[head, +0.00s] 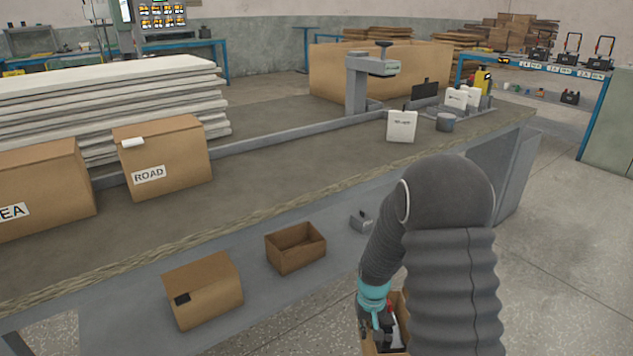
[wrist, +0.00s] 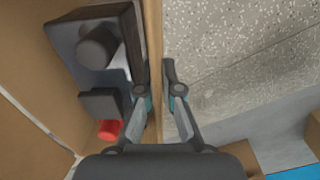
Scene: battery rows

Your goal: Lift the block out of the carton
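The open brown carton (head: 369,338) is at the bottom of the head view, mostly hidden behind my arm. Its thin wall (wrist: 153,30) runs through the middle of the wrist view. My gripper (wrist: 156,82) straddles this wall, one finger inside and one outside, both closed up against it. My gripper also shows in the head view (head: 378,318). Inside the carton, left of the wall, lies a grey block (wrist: 68,42) with a dark round knob, a dark square part and a red piece (wrist: 108,130). No finger is around the block.
Two brown cartons, one closed (head: 205,292) and one open (head: 297,262), stand on the lower shelf (head: 255,300). A small grey item (head: 361,222) is there too. The workbench (head: 290,170) overhangs them. Speckled floor (head: 570,270) is clear at right.

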